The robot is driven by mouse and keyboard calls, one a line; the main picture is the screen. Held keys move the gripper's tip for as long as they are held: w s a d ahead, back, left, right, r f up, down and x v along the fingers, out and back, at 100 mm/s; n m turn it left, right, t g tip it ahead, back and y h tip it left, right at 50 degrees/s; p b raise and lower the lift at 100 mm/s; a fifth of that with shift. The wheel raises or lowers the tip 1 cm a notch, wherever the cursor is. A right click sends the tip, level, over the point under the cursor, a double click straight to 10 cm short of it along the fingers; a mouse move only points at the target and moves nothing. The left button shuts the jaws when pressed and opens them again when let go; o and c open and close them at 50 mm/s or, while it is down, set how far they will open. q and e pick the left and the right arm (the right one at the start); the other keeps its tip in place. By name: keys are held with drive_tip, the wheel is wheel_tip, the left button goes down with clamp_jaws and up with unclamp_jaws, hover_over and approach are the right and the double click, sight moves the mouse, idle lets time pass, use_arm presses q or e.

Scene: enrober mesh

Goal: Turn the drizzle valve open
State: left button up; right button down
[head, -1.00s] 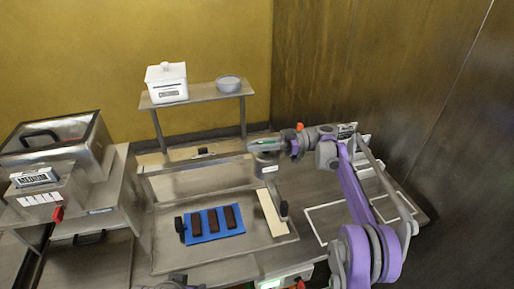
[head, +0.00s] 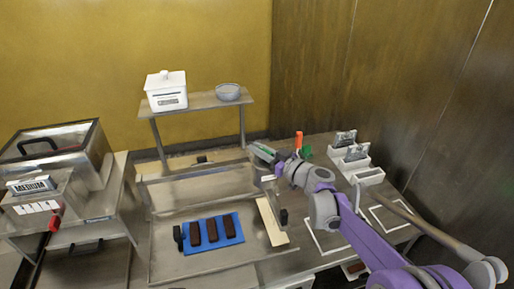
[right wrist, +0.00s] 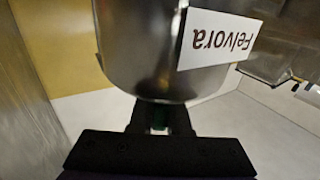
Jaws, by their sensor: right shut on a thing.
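A metal pot (head: 261,166) with a white label hangs above the far right end of the metal tray. In the right wrist view the pot (right wrist: 150,50) is close up, with its "Felvora" label (right wrist: 217,40) upside down. My right gripper (head: 277,166) reaches in from the right and meets the pot's side. In the wrist view the gripper (right wrist: 158,122) is shut on a small part against the pot, which I take to be the drizzle valve's handle. The fingers mostly hide it, so its angle cannot be read. My left gripper is out of view.
A blue mat (head: 225,240) with dark bars lies on the metal tray (head: 170,262), beside a cream strip (head: 266,222). Behind stand a shelf (head: 200,107) with a white box (head: 166,94) and bowl (head: 228,92). An orange upright thing (head: 298,139) and white holders (head: 352,160) stand right.

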drive_tip(key=m+t+h+p, duration=0.2)
drive_tip(key=h, duration=0.1)
drive_tip(key=w+m+t+h+p, duration=0.1)
drive_tip(key=m+t, duration=0.1)
drive_tip(key=shift+d+r+h+p, duration=0.25)
drive_tip(key=shift+d+h+p, duration=0.05)
drive_tip(key=shift+d+h, duration=0.1)
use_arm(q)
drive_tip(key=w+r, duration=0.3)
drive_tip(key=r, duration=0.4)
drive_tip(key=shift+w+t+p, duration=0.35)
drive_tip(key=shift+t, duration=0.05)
use_arm(e)
drive_tip(key=shift+d+f+m+t+h, duration=0.15)
drive_tip(key=shift+m+t+h, duration=0.2)
drive_tip(key=shift+h, duration=0.25)
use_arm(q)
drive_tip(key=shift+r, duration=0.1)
use_arm(e)
drive_tip(key=c, duration=0.9)
unclamp_jaws()
drive_tip(key=shift+f, duration=0.1)
drive_tip(key=v, duration=1.1)
drive_tip(key=shift+w, duration=0.1)
